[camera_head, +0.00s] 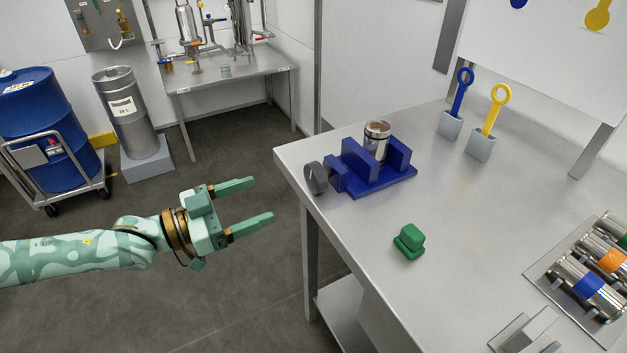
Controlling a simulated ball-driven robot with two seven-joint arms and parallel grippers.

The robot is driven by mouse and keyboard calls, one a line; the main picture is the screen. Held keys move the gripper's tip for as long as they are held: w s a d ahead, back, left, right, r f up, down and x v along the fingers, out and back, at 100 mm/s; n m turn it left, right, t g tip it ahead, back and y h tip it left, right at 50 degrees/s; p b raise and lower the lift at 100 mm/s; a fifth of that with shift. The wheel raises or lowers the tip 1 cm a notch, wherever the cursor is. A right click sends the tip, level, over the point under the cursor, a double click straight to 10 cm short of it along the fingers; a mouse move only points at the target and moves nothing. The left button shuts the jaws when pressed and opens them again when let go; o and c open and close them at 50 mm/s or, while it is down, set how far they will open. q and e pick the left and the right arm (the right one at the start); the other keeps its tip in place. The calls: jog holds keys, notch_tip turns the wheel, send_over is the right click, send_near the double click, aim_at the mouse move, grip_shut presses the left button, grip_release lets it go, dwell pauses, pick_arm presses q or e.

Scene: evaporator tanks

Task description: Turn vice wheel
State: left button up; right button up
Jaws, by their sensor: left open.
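The vice (378,184) is blue and sits near the left corner of the steel table. Its grey round wheel (316,178) is at the vice's left end, close to the table edge. A metal cylinder (377,141) with a brownish top stands upright at the vice, between its jaws or just behind them; I cannot tell which. My left gripper (262,202) is open and empty. It is left of the table edge, apart from the wheel, with its fingers pointing right. My right gripper is not in view.
On the steel table (461,235) are a green block (409,241), a blue ring tool (462,92) and a yellow ring tool (495,108) in grey holders, and a rack (546,279) of banded cylinders. A blue drum (40,120) and a grey keg (125,110) stand at left. Open floor surrounds my left arm.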

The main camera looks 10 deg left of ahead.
aim_at(310, 180)
pick_arm(q)
jog(key=b+x, duration=0.1)
jog(key=x, duration=1.2)
jog(key=c, duration=1)
jog(key=shift+r+m+p, duration=0.1)
jog(key=shift+m+p, duration=0.2)
jog(key=shift+m, duration=1.1)
